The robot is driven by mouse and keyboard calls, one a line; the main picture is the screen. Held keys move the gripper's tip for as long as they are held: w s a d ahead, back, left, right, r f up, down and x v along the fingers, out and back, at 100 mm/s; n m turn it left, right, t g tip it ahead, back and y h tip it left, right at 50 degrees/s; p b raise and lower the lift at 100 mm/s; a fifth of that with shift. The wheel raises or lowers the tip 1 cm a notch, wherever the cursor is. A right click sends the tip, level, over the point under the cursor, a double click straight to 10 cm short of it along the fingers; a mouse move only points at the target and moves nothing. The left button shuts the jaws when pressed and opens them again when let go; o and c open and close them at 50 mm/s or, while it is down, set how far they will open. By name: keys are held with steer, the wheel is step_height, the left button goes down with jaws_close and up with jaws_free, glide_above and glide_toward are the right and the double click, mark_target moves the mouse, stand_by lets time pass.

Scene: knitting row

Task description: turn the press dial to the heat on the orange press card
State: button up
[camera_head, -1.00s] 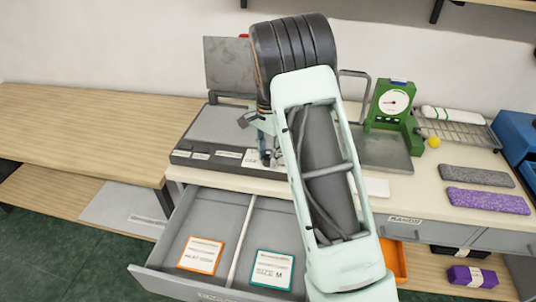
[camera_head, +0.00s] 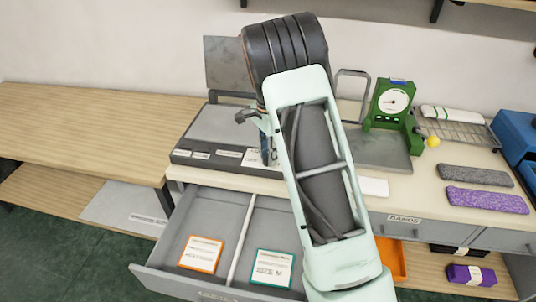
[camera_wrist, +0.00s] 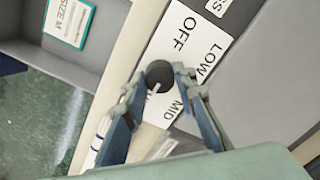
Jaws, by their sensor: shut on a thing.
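The dark round press dial (camera_wrist: 159,72) sits on a white label plate (camera_wrist: 199,38) in the wrist view. The words OFF, LOW and MID show around it; a small pale mark shows at the dial's lower edge. My gripper (camera_wrist: 158,81) has one blue-grey finger on each side of the dial and is shut on it. In the head view the forearm hides most of my gripper and the dial. The grey press (camera_head: 218,124) stands on the counter with its lid raised. The orange press card (camera_head: 201,254) lies in the open drawer; its print is too blurred to read.
A teal-edged size M card (camera_head: 272,268) lies in the drawer's right compartment. The open drawer (camera_head: 165,272) juts out below the press. A green dial scale (camera_head: 392,104) and knitted bands (camera_head: 486,201) are on the right. The wooden bench (camera_head: 90,130) at left is clear.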

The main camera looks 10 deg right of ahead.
steer(key=o, duration=1.2)
steer(key=shift+c, duration=0.2)
step_height(320, 180, up, 12)
steer(key=shift+r, duration=0.1)
